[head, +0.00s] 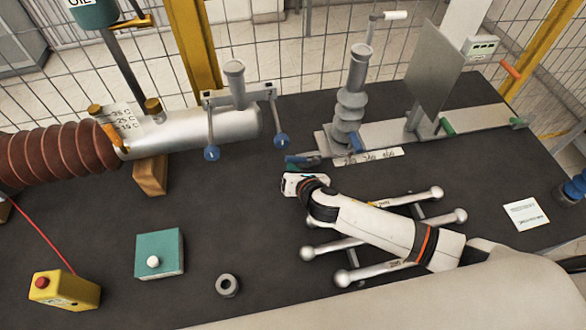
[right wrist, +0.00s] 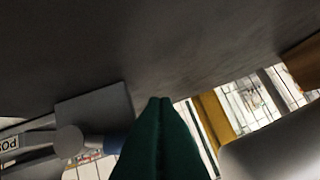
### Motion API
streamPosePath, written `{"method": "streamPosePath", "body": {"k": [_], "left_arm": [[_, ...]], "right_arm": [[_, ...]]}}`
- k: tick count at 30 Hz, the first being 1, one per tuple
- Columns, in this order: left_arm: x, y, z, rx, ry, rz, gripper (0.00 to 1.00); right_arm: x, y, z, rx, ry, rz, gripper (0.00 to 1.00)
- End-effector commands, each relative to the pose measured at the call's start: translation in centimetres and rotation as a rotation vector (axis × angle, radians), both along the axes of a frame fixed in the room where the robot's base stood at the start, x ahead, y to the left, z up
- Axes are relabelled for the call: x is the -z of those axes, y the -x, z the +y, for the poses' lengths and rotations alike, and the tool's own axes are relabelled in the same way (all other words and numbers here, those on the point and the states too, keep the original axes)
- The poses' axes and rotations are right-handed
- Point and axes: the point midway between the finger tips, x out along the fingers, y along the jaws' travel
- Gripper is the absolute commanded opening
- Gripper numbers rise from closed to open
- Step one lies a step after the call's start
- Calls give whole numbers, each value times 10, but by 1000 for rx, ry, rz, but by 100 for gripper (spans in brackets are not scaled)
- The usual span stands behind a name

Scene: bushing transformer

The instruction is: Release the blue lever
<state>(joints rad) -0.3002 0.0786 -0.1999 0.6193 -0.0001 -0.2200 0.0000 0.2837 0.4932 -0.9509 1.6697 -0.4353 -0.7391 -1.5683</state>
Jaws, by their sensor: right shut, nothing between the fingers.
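The blue lever (head: 304,158) is at the left end of the grey rail (head: 385,137), below the grey ribbed bushing. My right gripper (head: 297,166) is beside it, on its near side. Its dark green fingers are shut together with nothing between them. The right wrist view shows the closed fingertips (right wrist: 160,102) from behind. A blue piece (right wrist: 92,147) joined to a grey round part shows left of them, partly hidden by the fingers. I cannot tell whether the fingers touch the lever. My left gripper is not in view.
A grey bushing (head: 349,105) stands on the rail; a grey plate (head: 433,68) is to its right. Silver bars (head: 432,194) lie under my right arm. A silver cylinder (head: 190,133) with blue-knobbed clamp (head: 211,153) is left. The table between the teal box (head: 160,252) and my gripper is clear.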

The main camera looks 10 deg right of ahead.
Motion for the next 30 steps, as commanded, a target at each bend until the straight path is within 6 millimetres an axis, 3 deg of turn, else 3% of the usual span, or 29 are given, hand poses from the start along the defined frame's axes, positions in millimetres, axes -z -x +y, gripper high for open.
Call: {"method": "streamPosePath", "body": {"k": [22,30], "left_arm": [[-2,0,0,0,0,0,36],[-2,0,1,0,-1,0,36]], "right_arm": [[-9,0,-3,1,-129,-1,0],[-17,0,-7,2,-257,-2,0]]}}
